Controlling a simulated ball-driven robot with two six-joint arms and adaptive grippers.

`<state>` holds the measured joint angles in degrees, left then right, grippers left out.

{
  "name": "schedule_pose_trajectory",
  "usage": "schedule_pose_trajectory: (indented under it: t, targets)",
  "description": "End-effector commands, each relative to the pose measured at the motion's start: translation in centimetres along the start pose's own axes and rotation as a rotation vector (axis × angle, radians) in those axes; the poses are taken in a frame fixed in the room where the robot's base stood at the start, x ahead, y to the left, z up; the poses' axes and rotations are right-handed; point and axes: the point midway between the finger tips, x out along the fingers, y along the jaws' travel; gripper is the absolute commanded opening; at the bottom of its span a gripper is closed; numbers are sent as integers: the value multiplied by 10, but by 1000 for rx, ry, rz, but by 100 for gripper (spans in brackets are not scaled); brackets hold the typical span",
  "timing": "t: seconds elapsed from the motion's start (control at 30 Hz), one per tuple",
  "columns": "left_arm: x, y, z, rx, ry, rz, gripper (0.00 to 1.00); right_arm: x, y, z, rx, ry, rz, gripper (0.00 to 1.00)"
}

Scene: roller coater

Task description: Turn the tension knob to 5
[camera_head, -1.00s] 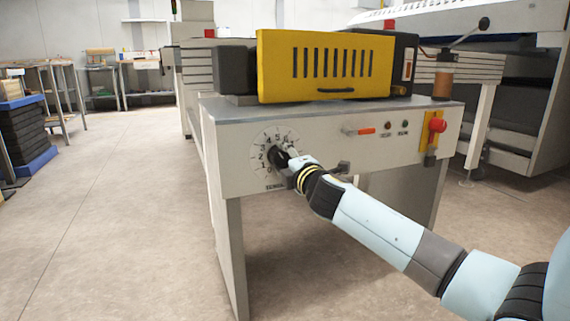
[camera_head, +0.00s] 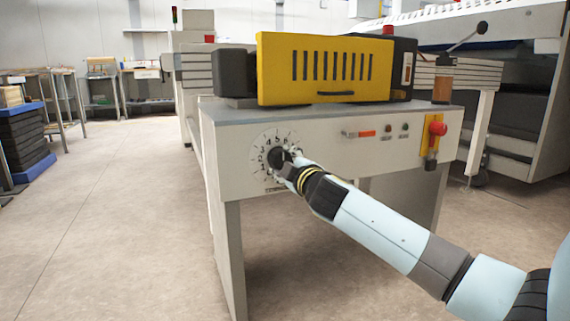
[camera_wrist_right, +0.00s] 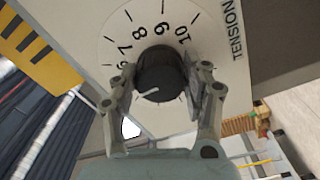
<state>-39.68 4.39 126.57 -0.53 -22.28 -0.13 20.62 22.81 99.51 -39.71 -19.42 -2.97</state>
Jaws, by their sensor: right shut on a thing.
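The black tension knob (camera_head: 277,158) sits on a white numbered dial (camera_head: 259,144) at the left of the machine's front panel. My right gripper (camera_head: 287,160) reaches it from the right. In the right wrist view, the fingers of my right gripper (camera_wrist_right: 161,88) are shut on the sides of the knob (camera_wrist_right: 158,70). A white pointer line on the knob slants to the lower left in that view. The 6 to 10 marks show; the numbers by the pointer are hidden behind a finger, so I cannot read its setting. My left gripper is not in view.
A yellow vented cover (camera_head: 323,68) sits on top of the machine. A red emergency knob (camera_head: 437,129) on a yellow plate and an orange-handled lever (camera_head: 362,134) are further right on the panel. The floor to the left is open.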

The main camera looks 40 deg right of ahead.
Motion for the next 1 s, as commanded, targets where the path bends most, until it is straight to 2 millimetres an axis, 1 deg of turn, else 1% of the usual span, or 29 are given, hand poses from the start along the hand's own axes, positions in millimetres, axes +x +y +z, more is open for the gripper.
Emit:
schedule_pose_trajectory:
  t: [0.37,0.4,0.57,0.87,0.97,1.0]
  targets:
    - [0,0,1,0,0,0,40,-1,-2,2,3,-4,-4,16]
    - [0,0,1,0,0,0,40,-1,-2,2,3,-4,-4,52]
    - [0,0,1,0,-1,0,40,0,-2,1,2,-3,-3,72]
    - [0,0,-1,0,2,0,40,-2,-1,1,2,-1,-1,72]
    - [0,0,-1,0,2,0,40,-12,-2,1,1,-2,-3,72]
    - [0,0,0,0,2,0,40,-19,-1,1,1,-1,-3,72]
